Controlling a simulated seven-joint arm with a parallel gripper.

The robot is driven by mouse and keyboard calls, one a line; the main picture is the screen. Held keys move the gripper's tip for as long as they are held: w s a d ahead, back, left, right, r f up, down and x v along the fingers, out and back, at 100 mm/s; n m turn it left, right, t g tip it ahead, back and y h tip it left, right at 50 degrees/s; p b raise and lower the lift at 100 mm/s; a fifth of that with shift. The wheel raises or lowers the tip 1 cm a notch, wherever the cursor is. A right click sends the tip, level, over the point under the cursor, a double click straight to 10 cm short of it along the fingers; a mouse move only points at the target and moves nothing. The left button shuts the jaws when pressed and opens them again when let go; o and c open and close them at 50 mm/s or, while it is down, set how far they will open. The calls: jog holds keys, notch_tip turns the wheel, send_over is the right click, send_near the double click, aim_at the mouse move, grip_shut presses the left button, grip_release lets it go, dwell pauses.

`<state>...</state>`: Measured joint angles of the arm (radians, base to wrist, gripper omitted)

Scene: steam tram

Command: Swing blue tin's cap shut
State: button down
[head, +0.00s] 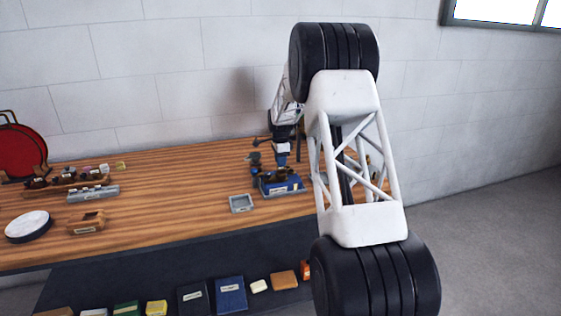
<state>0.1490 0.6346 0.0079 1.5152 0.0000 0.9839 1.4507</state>
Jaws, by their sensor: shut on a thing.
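My gripper (282,158) is at the end of my arm, at the back of the wooden bench, pointing down. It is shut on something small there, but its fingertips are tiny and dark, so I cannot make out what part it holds. Just below it is a blue holder (285,188) with a pale label and small brown and dark pieces on it. Small dark-blue pieces stand at its left side. I cannot tell which of these is the blue tin, nor how its cap stands. My arm hides the bench to the right.
A grey square tray (241,203) lies left of the blue holder. Farther left are a brown labelled block (87,223), a grey labelled rack (93,194), a round white-topped dish (29,225) and a red disc (20,151). Books and boxes line a lower shelf (150,277). The bench middle is clear.

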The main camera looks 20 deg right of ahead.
jog(key=shift+s+n, duration=0.1)
jog(key=shift+n, duration=0.2)
jog(key=n, duration=0.2)
jog(key=s+n, duration=0.1)
jog(key=n, duration=0.2)
jog(key=shift+s, duration=0.2)
jog(key=n, duration=0.1)
jog(key=s+n, duration=0.1)
jog(key=n, duration=0.3)
jog(key=shift+s+d, duration=0.2)
jog(key=shift+d, duration=0.05)
jog(key=n, duration=0.4)
jog(key=s+d+n, duration=0.1)
jog(key=n, duration=0.1)
jog(key=shift+d, duration=0.1)
jog(key=n, duration=0.1)
jog(key=d+n, duration=0.1)
jog(key=n, duration=0.3)
jog(key=shift+s+d, duration=0.15)
jog(key=shift+d, duration=0.1)
jog(key=shift+n, duration=0.3)
jog(key=c, duration=1)
grip_release()
jog(key=shift+r, duration=0.15)
